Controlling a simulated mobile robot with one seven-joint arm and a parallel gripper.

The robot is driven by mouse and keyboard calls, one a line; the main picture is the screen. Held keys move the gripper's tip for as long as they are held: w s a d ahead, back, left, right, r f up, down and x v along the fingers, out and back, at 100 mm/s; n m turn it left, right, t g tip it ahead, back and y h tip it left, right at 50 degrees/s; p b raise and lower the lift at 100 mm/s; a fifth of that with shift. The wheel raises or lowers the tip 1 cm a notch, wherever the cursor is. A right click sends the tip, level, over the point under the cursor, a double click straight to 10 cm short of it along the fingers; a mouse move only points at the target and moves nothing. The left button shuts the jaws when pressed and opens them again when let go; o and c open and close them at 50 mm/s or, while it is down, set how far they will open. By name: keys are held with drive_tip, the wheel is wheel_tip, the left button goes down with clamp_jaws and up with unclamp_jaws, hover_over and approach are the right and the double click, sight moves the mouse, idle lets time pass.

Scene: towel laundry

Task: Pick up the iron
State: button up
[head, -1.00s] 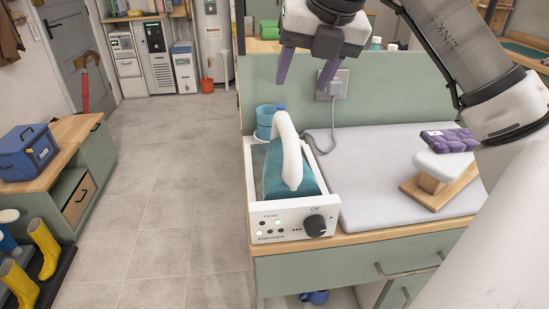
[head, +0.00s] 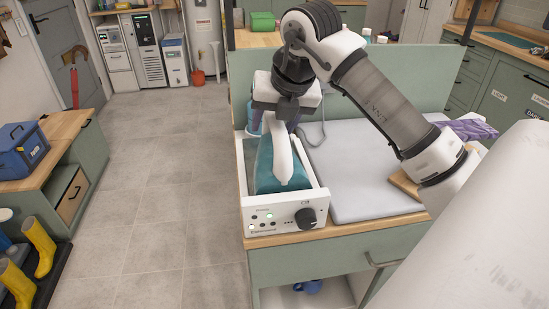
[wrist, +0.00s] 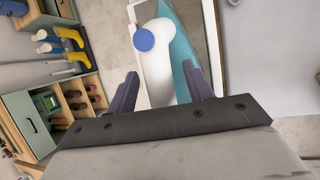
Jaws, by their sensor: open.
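The iron, with a white handle (head: 280,150) and a teal body (head: 264,172), rests on a white station (head: 285,212) with a dial and small lights at its front. My gripper (head: 285,122) is above the back part of the iron, pointing down. In the wrist view my gripper (wrist: 160,88) has its two dark fingers apart, with the white handle (wrist: 156,70) and its blue end cap (wrist: 144,40) between and beyond them. The teal body (wrist: 188,55) shows beside the handle. I cannot tell whether the fingers touch it.
A grey ironing pad (head: 355,170) lies right of the station, with a purple folded cloth (head: 465,127) farther right. A green panel (head: 390,85) stands behind. A blue cup (head: 254,115) is close behind the iron. The floor (head: 160,170) to the left is clear.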

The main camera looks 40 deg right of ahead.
clamp_jaws()
idle(0.3)
drive_tip(key=shift+r, duration=0.1)
idle(1.0)
